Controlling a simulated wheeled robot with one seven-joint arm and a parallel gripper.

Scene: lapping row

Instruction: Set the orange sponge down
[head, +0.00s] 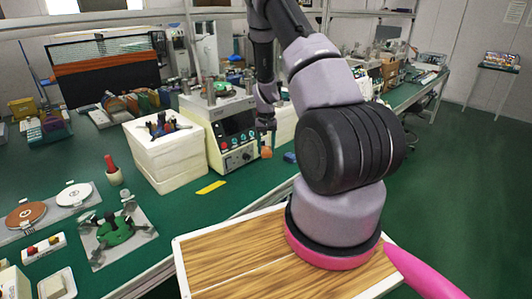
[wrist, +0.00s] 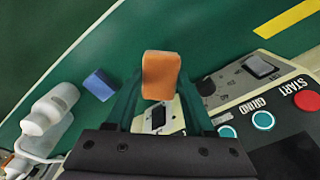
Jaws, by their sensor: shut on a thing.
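The orange sponge (wrist: 161,76) is held between the fingertips of my gripper (wrist: 160,90) in the wrist view. My gripper is shut on it. In the head view the sponge (head: 266,152) shows small below my gripper (head: 266,138), in front of the right side of the lapping machine (head: 233,132). Green bench surface shows beyond the sponge in the wrist view. I cannot tell whether the sponge touches the bench or is above it.
A blue block (wrist: 100,84) lies on the bench beside my gripper, with a white bottle-like object (wrist: 48,108) further left. The machine's button panel (wrist: 270,115) is close on the right. White blocks (head: 163,150) stand left of the machine.

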